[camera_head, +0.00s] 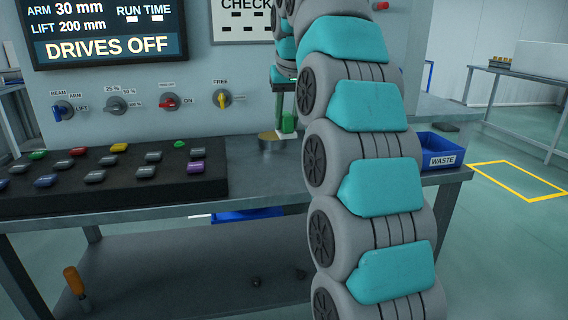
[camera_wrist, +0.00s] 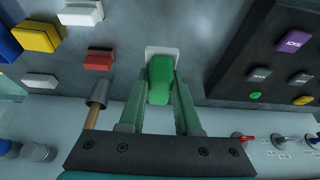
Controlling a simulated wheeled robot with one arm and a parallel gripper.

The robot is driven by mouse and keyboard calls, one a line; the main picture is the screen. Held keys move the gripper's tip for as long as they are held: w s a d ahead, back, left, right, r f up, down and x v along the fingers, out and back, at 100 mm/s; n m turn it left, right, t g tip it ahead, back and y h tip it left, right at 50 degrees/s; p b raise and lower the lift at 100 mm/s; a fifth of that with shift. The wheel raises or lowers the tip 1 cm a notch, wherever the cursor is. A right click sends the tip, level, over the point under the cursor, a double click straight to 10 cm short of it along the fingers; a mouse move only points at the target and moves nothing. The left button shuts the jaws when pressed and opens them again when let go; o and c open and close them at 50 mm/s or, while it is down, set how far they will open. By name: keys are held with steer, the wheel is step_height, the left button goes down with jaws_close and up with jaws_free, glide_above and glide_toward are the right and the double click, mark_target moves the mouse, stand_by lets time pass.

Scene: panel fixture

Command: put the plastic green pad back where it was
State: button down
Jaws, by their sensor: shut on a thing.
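My gripper (camera_wrist: 158,100) is shut on the plastic green pad (camera_wrist: 160,78), which sits between its two green fingers in the wrist view. In the head view the pad (camera_head: 288,122) shows as a small green block below the gripper, above the bench (camera_head: 268,178), partly beside my arm. In the wrist view a pale square patch (camera_wrist: 163,51) shows just beyond the pad's far end. I cannot tell whether the pad touches it.
Wrist view: red (camera_wrist: 98,59), yellow (camera_wrist: 38,36) and white (camera_wrist: 81,13) blocks lie left; a grey cylinder with a wooden shaft (camera_wrist: 97,97) is near the left finger. Head view: a black button board (camera_head: 120,187) stands left, a blue waste bin (camera_head: 438,150) right.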

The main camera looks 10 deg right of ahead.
step_height(320, 180, down, 2)
steer(key=shift+s+f, duration=0.15)
steer(key=shift+f, duration=3.65)
steer(key=shift+f, duration=0.1)
steer(key=c, duration=0.6)
jaws_free()
steer(key=v, duration=1.2)
steer(key=shift+b, duration=0.3)
